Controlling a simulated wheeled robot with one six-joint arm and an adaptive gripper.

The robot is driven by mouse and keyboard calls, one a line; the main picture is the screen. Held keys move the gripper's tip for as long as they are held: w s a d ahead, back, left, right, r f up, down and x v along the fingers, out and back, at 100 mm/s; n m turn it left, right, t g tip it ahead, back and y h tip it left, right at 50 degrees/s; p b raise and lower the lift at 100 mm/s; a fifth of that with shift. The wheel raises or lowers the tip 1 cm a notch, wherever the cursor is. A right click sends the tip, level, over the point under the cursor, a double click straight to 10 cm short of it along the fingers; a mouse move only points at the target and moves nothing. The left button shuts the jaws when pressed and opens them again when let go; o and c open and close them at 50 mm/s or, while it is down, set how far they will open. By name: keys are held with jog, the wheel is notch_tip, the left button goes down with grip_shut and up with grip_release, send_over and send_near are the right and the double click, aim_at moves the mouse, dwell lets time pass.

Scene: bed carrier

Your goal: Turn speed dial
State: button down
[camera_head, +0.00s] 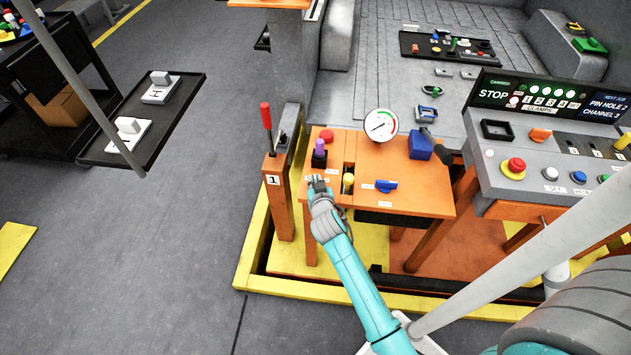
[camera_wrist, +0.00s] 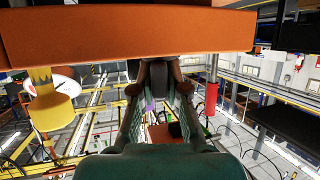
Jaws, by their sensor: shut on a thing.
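My gripper (camera_head: 319,184) is at the left front corner of the orange console top (camera_head: 408,166) in the head view. In the wrist view my fingers (camera_wrist: 158,92) are closed on both sides of a dark rounded knob (camera_wrist: 158,76), which appears to be the speed dial. The knob sits beside the orange console edge (camera_wrist: 130,36). In the head view the gripper hides the dial, so its pointer and marks cannot be read.
Close by stand a purple-topped lever (camera_head: 319,149), a yellow-knobbed lever (camera_head: 348,181) and a blue handle (camera_head: 386,185). A red-handled lever (camera_head: 266,115) rises at the left. A gauge (camera_head: 380,125) stands behind. A button panel (camera_head: 548,176) is at the right.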

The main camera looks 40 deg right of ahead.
jog(key=shift+n+t+y, duration=1)
jog(key=shift+n+y, duration=1.3)
jog(key=shift+y, duration=0.2)
jog(key=shift+f+n+y, duration=0.15)
jog(key=shift+n+y, duration=0.45)
jog(key=shift+y, duration=0.1)
jog(key=c, duration=1.2)
grip_release()
jog(key=v, duration=1.2)
jog(key=shift+s, duration=0.1)
